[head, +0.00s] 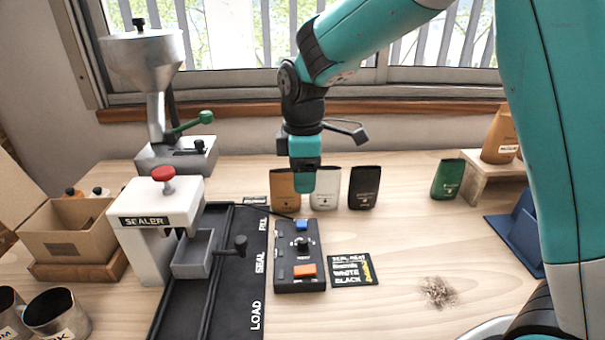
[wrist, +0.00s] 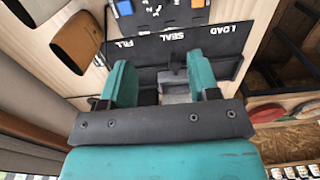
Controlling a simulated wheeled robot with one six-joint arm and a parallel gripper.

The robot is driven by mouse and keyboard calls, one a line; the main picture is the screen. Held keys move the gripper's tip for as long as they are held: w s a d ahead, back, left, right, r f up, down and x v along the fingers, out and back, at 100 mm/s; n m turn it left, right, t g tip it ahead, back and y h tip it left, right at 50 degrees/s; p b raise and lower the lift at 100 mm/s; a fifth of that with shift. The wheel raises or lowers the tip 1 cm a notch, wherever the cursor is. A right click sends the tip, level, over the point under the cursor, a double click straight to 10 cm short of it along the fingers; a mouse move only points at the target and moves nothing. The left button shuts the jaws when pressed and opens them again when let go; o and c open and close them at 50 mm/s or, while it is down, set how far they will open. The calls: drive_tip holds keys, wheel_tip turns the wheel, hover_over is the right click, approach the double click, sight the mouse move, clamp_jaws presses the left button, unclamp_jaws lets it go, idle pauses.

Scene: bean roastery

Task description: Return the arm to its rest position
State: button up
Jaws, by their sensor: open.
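My teal arm (head: 365,45) reaches in from the right over the table in the head view. My gripper (head: 303,182) hangs downward in front of the bags at the back, above the far end of the control box. In the wrist view my gripper (wrist: 163,85) shows its two teal fingers spread apart with nothing between them. Past the fingers lies the black sealing track with its LOAD, SEAL and FILL labels (wrist: 172,40).
The white sealer (head: 155,225) and metal hopper (head: 145,60) stand left. The control box (head: 300,262) sits mid-table. Brown (head: 284,190), white (head: 326,190), black (head: 364,188) and green (head: 448,180) bags stand behind. A small pile (head: 438,291) lies front right; bare table surrounds it.

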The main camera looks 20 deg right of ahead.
drive_tip(key=s+a+r+m+y, duration=0.2)
drive_tip(key=s+r+m, duration=0.1)
drive_tip(key=s, duration=0.9)
drive_tip(key=s+a+r+m+y, duration=0.2)
drive_tip(key=s+m, duration=0.2)
drive_tip(key=s, duration=0.9)
drive_tip(key=shift+a+r+m, duration=0.3)
drive_tip(key=shift+a+r, duration=0.05)
drive_tip(key=shift+r, duration=0.05)
